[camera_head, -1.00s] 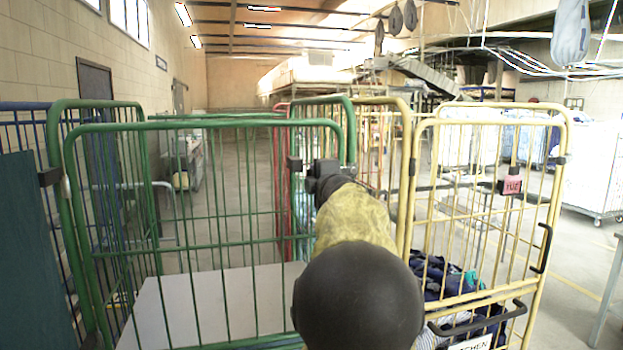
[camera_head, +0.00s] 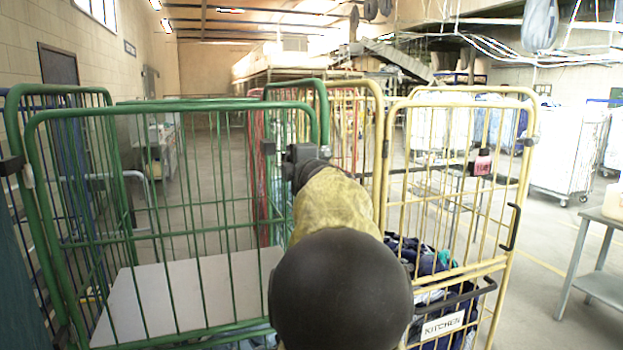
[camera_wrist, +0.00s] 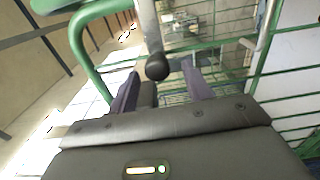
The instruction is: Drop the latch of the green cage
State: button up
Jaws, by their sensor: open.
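The green cage (camera_head: 170,107) of mesh bars fills the left of the head view, with a pale board inside. My gripper (camera_head: 300,158) is at the cage's right upper corner, partly hidden by my own arm. In the wrist view my gripper (camera_wrist: 162,74) is open, with its two dark fingers apart. A black round knob (camera_wrist: 157,67) on a grey metal bar (camera_wrist: 149,28) shows between the fingertips, beside a green tube; it looks like the latch. Whether the fingers touch it I cannot tell. The head view does not show the knob clearly.
A yellow cage (camera_head: 462,90) stands close on the right, with dark laundry, a pink tag (camera_head: 481,165) and a KITCHEN sign (camera_head: 443,325). A blue cage is at the far left. A grey table (camera_head: 600,286) stands at the right. Open floor lies between it and the yellow cage.

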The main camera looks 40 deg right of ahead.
jog(key=v, duration=1.5)
jog(key=shift+b, duration=0.45)
jog(key=shift+w+f, duration=0.1)
jog(key=shift+f, duration=0.1)
jog(key=w+a+f+m+g+y+p, duration=0.1)
jog(key=w+a+f+m+g+p, duration=0.25)
jog(key=f, duration=0.55)
jog(key=w+a+f+m+g+y, duration=0.1)
jog(key=w+a+f+m+g, duration=0.15)
jog(key=a+f+m, duration=0.4)
jog(key=s+a+f+m+g+y+p, duration=0.1)
jog(key=s+a+f+g, duration=0.3)
jog(key=a+f, duration=0.5)
jog(key=s+a+f+m+g+y+p, duration=0.2)
jog(key=s+a+f+g+y, duration=0.1)
jog(key=s+a+f, duration=0.6)
notch_tip(320, 180, down, 2)
jog(key=shift+a+f+m+g+y, duration=0.15)
jog(key=shift+f+m+g+y, duration=0.1)
jog(key=shift+m+g+y, duration=0.2)
jog(key=shift+c, duration=1.4)
jog(key=shift+w, duration=0.1)
